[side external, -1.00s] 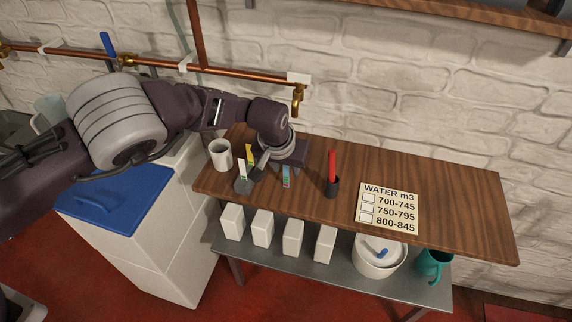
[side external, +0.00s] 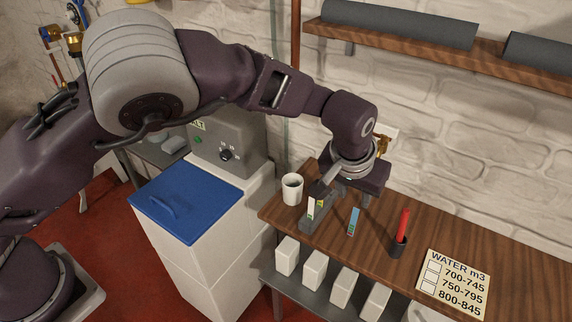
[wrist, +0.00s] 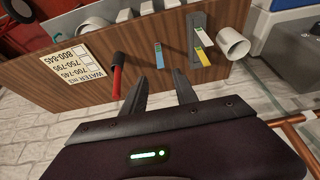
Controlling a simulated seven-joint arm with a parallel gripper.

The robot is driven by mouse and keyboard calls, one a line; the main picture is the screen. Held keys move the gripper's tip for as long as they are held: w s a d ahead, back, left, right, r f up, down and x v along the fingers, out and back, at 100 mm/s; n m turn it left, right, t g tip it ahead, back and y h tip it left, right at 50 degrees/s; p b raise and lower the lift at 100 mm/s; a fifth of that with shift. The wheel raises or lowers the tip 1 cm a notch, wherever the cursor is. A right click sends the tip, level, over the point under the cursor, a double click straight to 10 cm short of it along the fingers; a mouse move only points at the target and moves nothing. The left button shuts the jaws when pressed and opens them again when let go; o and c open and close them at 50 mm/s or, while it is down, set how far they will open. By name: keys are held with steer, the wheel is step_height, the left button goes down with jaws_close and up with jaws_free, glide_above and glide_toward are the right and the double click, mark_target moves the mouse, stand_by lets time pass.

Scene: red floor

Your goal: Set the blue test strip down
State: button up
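The blue test strip (side external: 353,221) rests on the wooden worktop, to the right of the dark strip holder; whether it lies flat or leans is hard to tell. It also shows in the wrist view (wrist: 158,56), just beyond my fingertips and apart from them. My gripper (side external: 358,193) hangs above the worktop, behind the strip. In the wrist view its two fingers (wrist: 160,76) are spread with nothing between them. The dark grey holder (side external: 308,226) carries a yellow strip (side external: 321,201) and a white-and-green strip (side external: 310,208).
A white cup (side external: 292,189) stands left of the holder. A WATER sign (side external: 452,285) lies farther right. Bare wood separates the strip and marker. White blocks (side external: 287,256) sit on the lower shelf.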

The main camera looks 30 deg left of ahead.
steer(key=s+a+r+n+h, duration=0.1)
steer(key=s+a+r, duration=0.4)
steer(key=a+r, duration=0.35)
steer(key=s+a+r+n+h, duration=0.1)
steer(key=s+a+r, duration=0.4)
steer(key=a+r, duration=0.35)
steer(key=s+a+m+y, duration=0.1)
steer(key=s+a, duration=0.3)
steer(key=s, duration=0.7)
steer(key=s+a+r+m+t+y, duration=0.1)
steer(key=s+a, duration=0.4)
steer(key=s, duration=0.6)
steer(key=shift+s+a, duration=0.2)
steer(key=shift+s, duration=0.15)
